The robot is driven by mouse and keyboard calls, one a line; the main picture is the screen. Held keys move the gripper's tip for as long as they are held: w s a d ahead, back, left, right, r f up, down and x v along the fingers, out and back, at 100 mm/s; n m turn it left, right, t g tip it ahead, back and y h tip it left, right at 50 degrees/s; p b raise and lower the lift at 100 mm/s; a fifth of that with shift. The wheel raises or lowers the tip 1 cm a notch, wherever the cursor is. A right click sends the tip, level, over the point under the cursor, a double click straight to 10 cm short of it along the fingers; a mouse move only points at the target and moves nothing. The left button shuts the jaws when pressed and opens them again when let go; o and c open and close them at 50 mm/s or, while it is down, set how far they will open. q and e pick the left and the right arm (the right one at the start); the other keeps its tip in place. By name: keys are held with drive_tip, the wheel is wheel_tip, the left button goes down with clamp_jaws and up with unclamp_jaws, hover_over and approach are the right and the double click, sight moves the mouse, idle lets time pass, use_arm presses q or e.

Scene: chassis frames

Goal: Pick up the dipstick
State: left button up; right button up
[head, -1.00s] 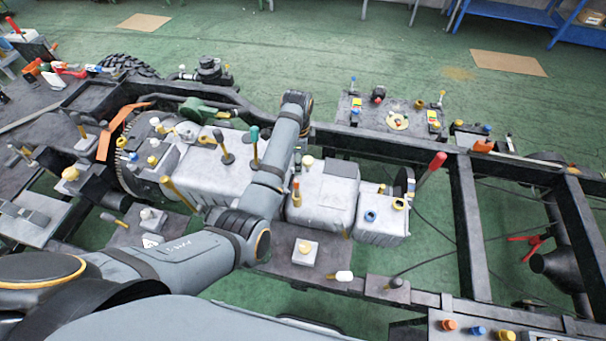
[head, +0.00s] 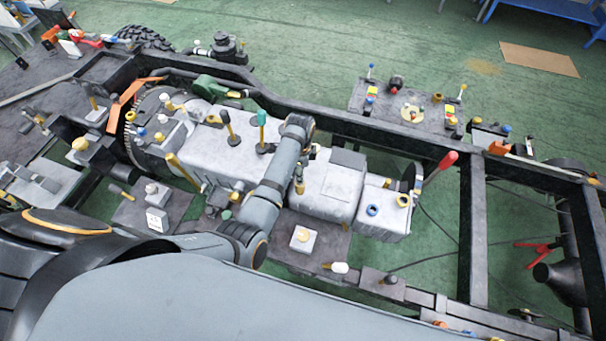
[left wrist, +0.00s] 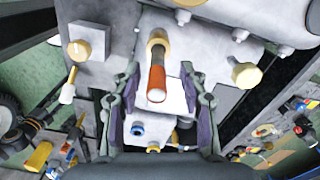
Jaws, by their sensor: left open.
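The dipstick (left wrist: 157,82) has an orange-red handle and stands in a yellow collar on the grey housing in the left wrist view. In the head view the dipstick (head: 299,186) shows as a small brown-and-yellow upright piece just beside my left forearm. My left gripper (left wrist: 161,72) is open, with one finger on each side of the dipstick's handle in the left wrist view. I see gaps between the handle and both fingers. In the head view my left wrist hides these fingers. My right gripper is in neither view.
A grey block with a yellow bolt (left wrist: 82,47) and a white-tipped yellow stick (left wrist: 67,92) stand beside the dipstick. A yellow hex bolt (left wrist: 245,74) is on the other side. A red-handled lever (head: 449,160) rises right of the housings. The chassis frame (head: 400,142) runs behind.

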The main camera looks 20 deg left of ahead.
use_arm(q)
drive_tip(key=shift+w+d+f, duration=0.1)
drive_tip(key=shift+w+f, duration=0.05)
drive_tip(key=shift+w, duration=0.1)
drive_tip(key=shift+s+a+r, duration=0.3)
drive_tip(key=shift+s, duration=0.3)
drive_tip(key=c, duration=0.5)
drive_tip(key=shift+c, duration=0.8)
clamp_jaws()
drive_tip(key=shift+d+f, duration=0.1)
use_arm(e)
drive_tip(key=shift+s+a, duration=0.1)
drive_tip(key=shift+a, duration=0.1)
